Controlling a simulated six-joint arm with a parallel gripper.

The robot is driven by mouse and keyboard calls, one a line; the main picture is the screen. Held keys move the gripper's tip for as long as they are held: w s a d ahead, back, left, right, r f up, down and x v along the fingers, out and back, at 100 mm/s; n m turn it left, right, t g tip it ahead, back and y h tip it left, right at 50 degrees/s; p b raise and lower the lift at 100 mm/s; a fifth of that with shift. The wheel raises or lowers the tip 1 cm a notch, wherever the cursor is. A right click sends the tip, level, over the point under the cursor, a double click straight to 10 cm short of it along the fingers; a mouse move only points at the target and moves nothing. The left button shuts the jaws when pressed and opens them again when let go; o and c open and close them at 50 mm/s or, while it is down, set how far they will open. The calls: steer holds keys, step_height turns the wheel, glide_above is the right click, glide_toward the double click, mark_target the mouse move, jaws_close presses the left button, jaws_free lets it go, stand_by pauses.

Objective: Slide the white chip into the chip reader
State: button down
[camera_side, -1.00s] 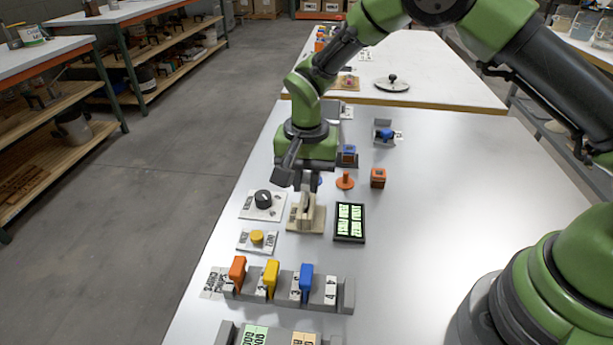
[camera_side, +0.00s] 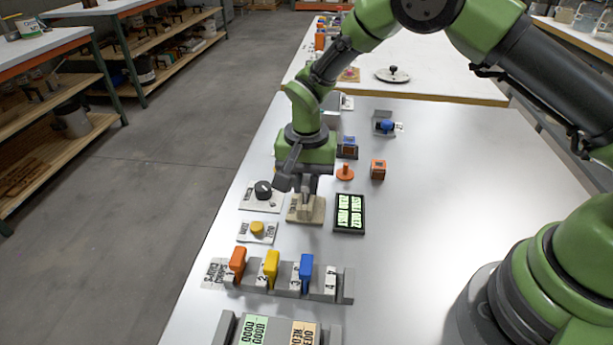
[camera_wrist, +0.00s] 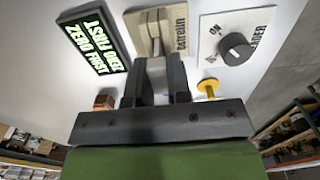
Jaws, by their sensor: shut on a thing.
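The chip reader is a beige block on a base plate (camera_side: 320,212), left of the lit display in the side view. It also shows at the top of the wrist view (camera_wrist: 178,22). My gripper (camera_side: 306,190) points down right above it. In the wrist view my gripper (camera_wrist: 156,66) is shut on the white chip (camera_wrist: 156,68), a pale piece between the two dark fingers. The chip's far end meets the reader's middle in that view. The fingers hide the slot, so I cannot tell how deep the chip sits.
A lit display (camera_side: 350,213) stands close right of the reader. A dial panel (camera_side: 263,191) and a yellow button (camera_side: 257,228) are on the left. A grey rack (camera_side: 318,285) holds orange, yellow and blue pieces. The table's right side is clear.

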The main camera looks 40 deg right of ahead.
steer(key=shift+f, duration=0.7)
steer(key=c, duration=1)
jaws_free()
